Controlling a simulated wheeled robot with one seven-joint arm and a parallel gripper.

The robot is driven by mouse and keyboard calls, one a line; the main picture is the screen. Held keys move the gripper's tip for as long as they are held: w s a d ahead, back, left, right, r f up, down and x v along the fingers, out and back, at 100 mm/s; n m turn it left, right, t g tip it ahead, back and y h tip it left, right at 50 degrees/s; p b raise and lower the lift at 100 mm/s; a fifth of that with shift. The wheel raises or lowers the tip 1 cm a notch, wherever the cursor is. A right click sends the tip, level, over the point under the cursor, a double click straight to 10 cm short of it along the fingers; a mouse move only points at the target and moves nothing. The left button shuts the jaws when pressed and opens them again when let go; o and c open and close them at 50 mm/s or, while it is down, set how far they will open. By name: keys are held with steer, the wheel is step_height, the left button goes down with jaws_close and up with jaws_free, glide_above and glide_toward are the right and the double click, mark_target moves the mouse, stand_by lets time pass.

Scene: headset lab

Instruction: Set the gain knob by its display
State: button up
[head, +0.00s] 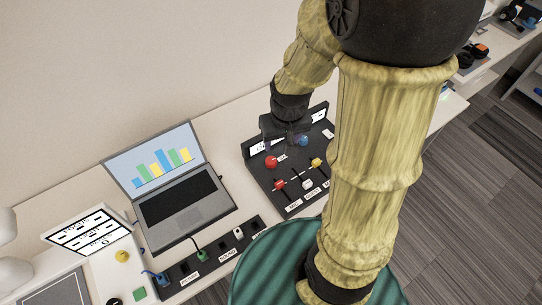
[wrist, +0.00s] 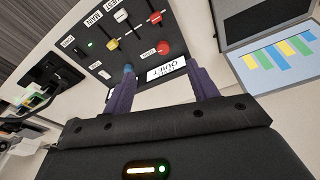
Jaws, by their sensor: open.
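A dark control panel (head: 262,178) stands on the desk with a raised back edge. A red knob (head: 271,161) and a blue knob (head: 303,140) sit near that edge; they also show in the wrist view, red (wrist: 163,47) and blue (wrist: 128,69). A white display (wrist: 167,71) shows upside-down text that looks like "QUIET". My gripper (wrist: 162,80) is open and empty, its purple fingers spread above the back of the panel. The left finger in the wrist view overlaps the lower side of the blue knob; contact cannot be told.
Red (head: 280,184), white (head: 307,184) and yellow (head: 317,162) sliders fill the panel's front. An open laptop (head: 180,205) stands left of it. A dark socket strip (head: 222,247) with plugs lies in front of the laptop. A teal round surface (head: 262,268) is at the bottom.

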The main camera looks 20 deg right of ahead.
steer(key=n+g+p, duration=0.1)
steer(key=p, duration=0.2)
glide_above(271, 160)
steer(key=s, duration=0.4)
step_height(271, 160, down, 3)
steer(key=shift+n+g, duration=0.3)
steer(key=shift+g, duration=0.2)
steer(key=w+f+p, duration=0.1)
steer(key=w+f, duration=0.2)
steer(key=w, duration=0.1)
steer(key=shift+f, duration=0.3)
step_height(271, 160, down, 17)
steer(key=p, duration=0.4)
steer(key=shift+f, duration=0.2)
